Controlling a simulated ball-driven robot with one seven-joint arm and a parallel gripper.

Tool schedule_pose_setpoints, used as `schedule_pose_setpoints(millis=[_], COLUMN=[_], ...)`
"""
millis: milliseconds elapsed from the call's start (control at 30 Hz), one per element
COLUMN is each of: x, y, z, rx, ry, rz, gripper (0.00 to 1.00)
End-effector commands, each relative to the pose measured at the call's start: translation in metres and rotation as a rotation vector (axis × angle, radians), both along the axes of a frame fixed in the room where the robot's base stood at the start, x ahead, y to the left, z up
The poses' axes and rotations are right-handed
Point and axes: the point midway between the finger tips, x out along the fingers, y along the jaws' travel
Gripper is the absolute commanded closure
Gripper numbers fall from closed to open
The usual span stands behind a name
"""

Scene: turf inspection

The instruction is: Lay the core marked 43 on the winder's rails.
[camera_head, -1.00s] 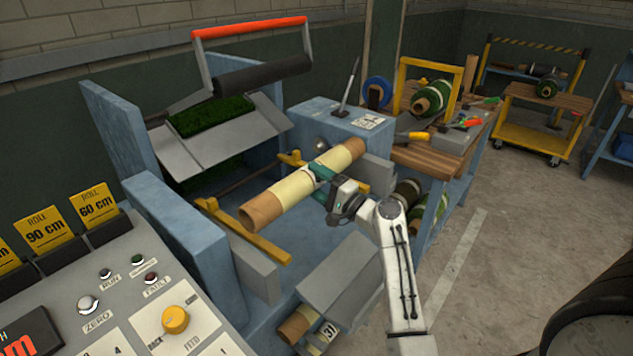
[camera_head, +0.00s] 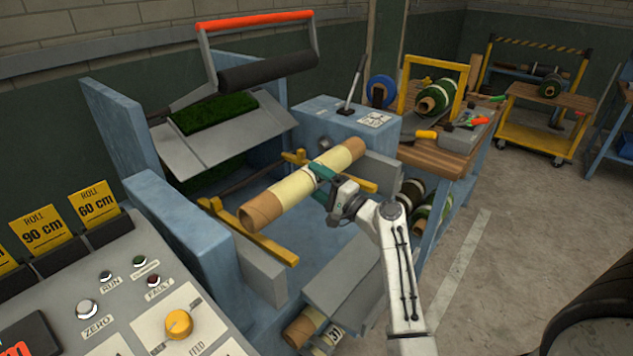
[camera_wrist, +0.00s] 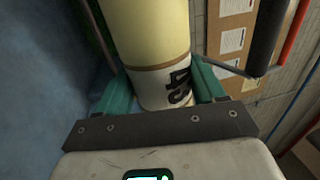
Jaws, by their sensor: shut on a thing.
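The core marked 43 (camera_head: 296,189) is a cream tube with bare brown ends and a white band. The number shows sideways on the band in the wrist view (camera_wrist: 177,88). My gripper (camera_head: 325,172) is shut around the core's middle, with a teal finger on each side in the wrist view (camera_wrist: 160,85). The core lies level across the winder (camera_head: 206,240), above its two yellow rails, the left rail (camera_head: 268,243) and the right rail (camera_head: 361,184). I cannot tell whether the core touches them.
Another core (camera_head: 301,330) with a partly hidden number lies low at the winder's front. A control panel (camera_head: 125,309) stands at the left front. A wooden bench (camera_head: 438,160) with a green roll (camera_head: 435,97) and tools stands to the right.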

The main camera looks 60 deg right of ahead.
Motion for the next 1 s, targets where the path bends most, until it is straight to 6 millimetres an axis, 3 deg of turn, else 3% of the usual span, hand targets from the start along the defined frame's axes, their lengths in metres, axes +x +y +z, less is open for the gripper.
schedule_pose_setpoints(millis=[500, 900, 933, 1000], x=[0.000, 0.000, 0.000, 0.000], y=[0.000, 0.000, 0.000, 0.000], z=[-0.045, -0.048, -0.048, -0.048], rx=[-0.002, -0.002, -0.002, -0.002], ry=[-0.003, -0.003, -0.003, -0.003], rz=[0.000, 0.000, 0.000, 0.000], gripper=[0.80, 0.80, 0.30, 0.24])
